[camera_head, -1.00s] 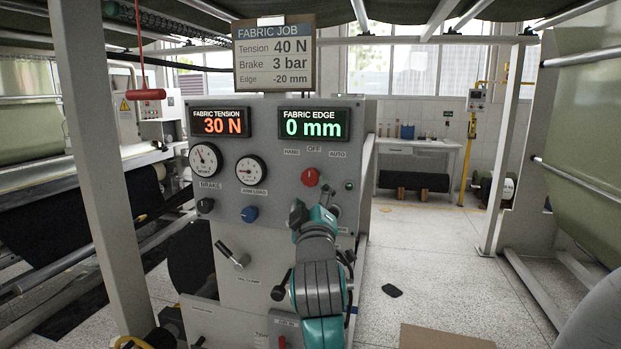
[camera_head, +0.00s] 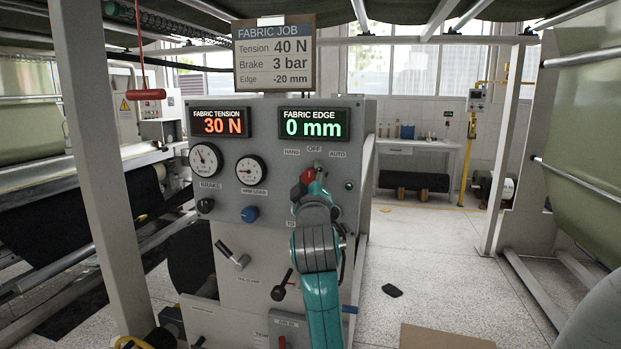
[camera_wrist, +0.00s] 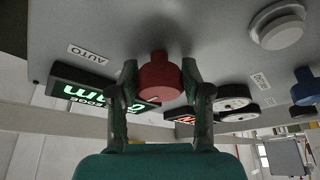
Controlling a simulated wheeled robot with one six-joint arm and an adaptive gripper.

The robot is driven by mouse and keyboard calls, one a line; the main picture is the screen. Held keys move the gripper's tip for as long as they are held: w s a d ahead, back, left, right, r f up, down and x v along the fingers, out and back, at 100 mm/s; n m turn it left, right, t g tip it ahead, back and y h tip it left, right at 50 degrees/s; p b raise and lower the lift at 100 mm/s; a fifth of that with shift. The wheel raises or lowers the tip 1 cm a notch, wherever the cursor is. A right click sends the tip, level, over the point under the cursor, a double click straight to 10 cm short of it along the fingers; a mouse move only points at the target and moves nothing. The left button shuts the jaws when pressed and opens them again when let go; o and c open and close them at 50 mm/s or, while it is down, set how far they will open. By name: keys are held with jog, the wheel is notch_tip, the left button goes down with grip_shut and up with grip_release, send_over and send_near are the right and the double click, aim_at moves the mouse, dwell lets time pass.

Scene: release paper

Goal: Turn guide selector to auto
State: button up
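The guide selector is a red knob (camera_head: 308,175) on the grey panel, below the labels HANG (camera_head: 292,152), OFF (camera_head: 314,149) and AUTO (camera_head: 338,154). My gripper (camera_head: 307,188) is at the knob and partly covers it in the head view. In the wrist view the red knob (camera_wrist: 158,77) lies between my two spread fingers (camera_wrist: 159,72), one on each side. The fingers look very near its sides; contact is not clear. The AUTO label (camera_wrist: 88,55) also shows there. Which label the knob points to is hard to tell.
The FABRIC EDGE display (camera_head: 314,124) reads 0 mm and the FABRIC TENSION display (camera_head: 219,122) reads 30 N. A blue knob (camera_head: 250,214), a black knob (camera_head: 205,205) and two gauges are left of the selector. Levers stick out lower down. A green lamp (camera_head: 349,186) is at the right.

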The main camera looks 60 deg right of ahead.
jog(key=c, duration=0.5)
jog(key=shift+c, duration=0.3)
